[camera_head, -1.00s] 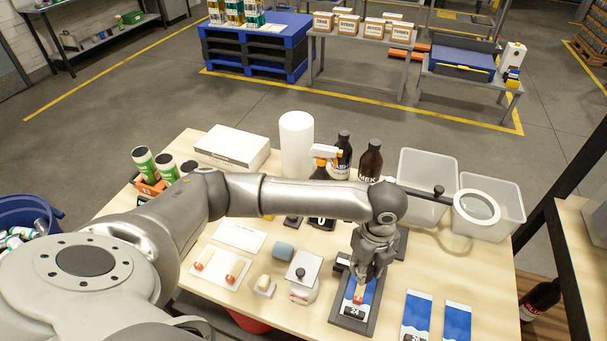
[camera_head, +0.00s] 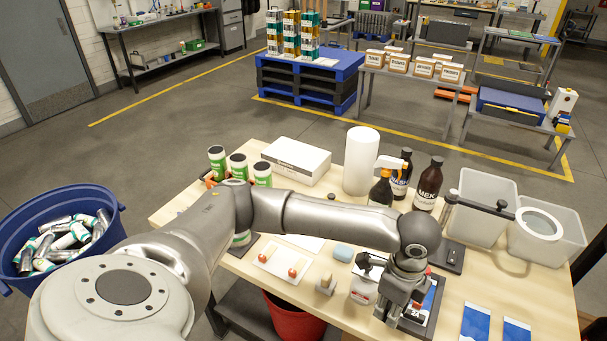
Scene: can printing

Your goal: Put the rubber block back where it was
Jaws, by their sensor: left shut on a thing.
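My left gripper (camera_head: 402,308) is shut on a small block with a red part (camera_head: 418,304), taken to be the rubber block; my fingers hide most of it. The gripper is low over a dark tray (camera_head: 433,318) that holds a blue and white sheet and a black piece marked 24. Whether the block touches the tray I cannot tell. A white plate (camera_head: 276,258) to the left carries two small red-ended pieces. My right gripper is not in view.
Just left of my gripper stands a jar (camera_head: 362,289). A beige block on a small stand (camera_head: 326,284) and a pale blue block (camera_head: 343,252) are near it. Bottles (camera_head: 428,186), a white roll (camera_head: 361,161) and clear bins (camera_head: 481,216) stand behind. Blue-white sheets (camera_head: 476,322) lie at right.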

